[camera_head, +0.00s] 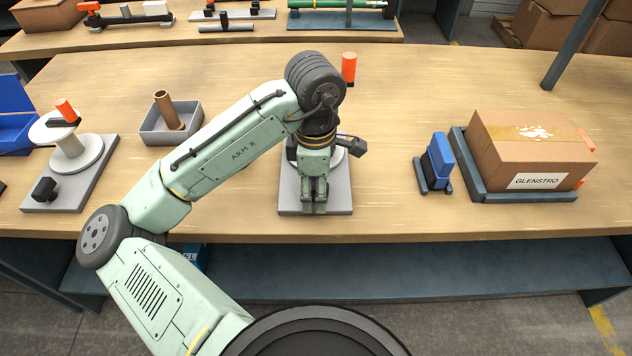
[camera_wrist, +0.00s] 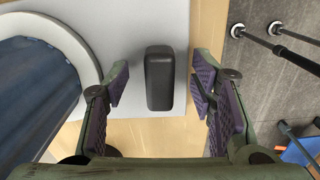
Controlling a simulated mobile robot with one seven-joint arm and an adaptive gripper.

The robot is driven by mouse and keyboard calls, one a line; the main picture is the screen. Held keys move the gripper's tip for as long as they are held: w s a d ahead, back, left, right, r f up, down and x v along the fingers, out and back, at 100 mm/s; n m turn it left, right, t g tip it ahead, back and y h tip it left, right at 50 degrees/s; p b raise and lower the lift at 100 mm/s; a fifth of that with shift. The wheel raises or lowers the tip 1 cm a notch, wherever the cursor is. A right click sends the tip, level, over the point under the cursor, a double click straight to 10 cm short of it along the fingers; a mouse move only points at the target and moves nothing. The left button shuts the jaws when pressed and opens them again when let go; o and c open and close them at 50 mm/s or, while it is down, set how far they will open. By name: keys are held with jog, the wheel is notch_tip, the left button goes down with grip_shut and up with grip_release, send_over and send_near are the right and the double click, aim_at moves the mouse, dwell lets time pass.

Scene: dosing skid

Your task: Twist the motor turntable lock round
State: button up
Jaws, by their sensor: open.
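A black upright lock knob (camera_wrist: 160,78) stands on a pale grey base plate (camera_wrist: 110,25) in the wrist view. It lies between the two fingers of my gripper (camera_wrist: 161,88), with a gap on each side. My gripper is open and touches nothing that I can see. Left of the knob, part of a blue round body (camera_wrist: 35,95) sits inside a white ring (camera_wrist: 82,50). In the head view my gripper (camera_head: 314,200) points down over the plate (camera_head: 342,195) near the bench's front edge. My arm hides the knob and most of the turntable there.
A similar unit with white discs (camera_head: 76,158) and an orange-tipped handle stands at left. A grey tray (camera_head: 152,135) holds a brown cylinder. A blue block (camera_head: 440,153) and a cardboard box (camera_head: 530,145) are at right. An orange cylinder (camera_head: 348,68) shows behind my arm.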

jog(key=shift+r+p, duration=0.3)
jog(key=shift+r, duration=3.2)
